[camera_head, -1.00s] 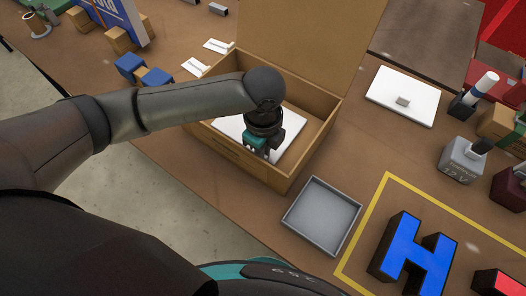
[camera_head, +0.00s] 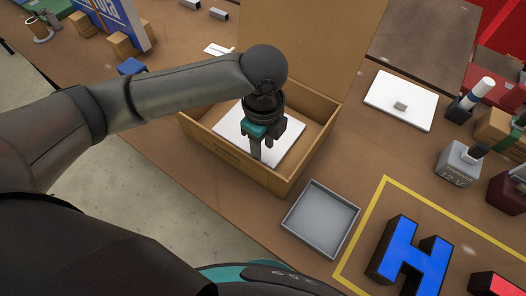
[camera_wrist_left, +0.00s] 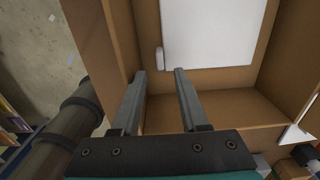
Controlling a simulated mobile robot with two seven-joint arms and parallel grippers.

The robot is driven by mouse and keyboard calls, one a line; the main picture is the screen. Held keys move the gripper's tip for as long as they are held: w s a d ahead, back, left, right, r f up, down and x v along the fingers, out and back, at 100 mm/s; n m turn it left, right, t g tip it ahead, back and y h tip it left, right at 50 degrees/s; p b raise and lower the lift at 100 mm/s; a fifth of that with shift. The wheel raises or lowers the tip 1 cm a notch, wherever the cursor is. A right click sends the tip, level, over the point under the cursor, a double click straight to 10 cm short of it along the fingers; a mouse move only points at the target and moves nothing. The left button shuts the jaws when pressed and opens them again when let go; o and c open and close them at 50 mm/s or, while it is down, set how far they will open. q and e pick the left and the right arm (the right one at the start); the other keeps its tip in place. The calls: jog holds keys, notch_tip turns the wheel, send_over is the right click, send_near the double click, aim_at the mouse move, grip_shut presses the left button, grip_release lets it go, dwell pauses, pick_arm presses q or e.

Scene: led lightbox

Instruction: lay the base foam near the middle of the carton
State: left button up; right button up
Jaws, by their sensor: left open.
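The base foam, a flat white sheet (camera_head: 287,142), lies inside the open brown carton (camera_head: 235,161), roughly in the middle of its floor. Part of the foam is hidden behind my left gripper. My right gripper is not in view.
The carton's flap (camera_head: 305,45) stands up at the back. A grey tray (camera_head: 321,218) sits in front of the carton. A white panel with a grey knob (camera_head: 400,88) lies to the right.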

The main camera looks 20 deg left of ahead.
pick_arm(q)
notch_tip(320, 180, up, 7)
jog(key=p, duration=0.1)
jog(key=shift+f, duration=0.2)
dwell(0.5)
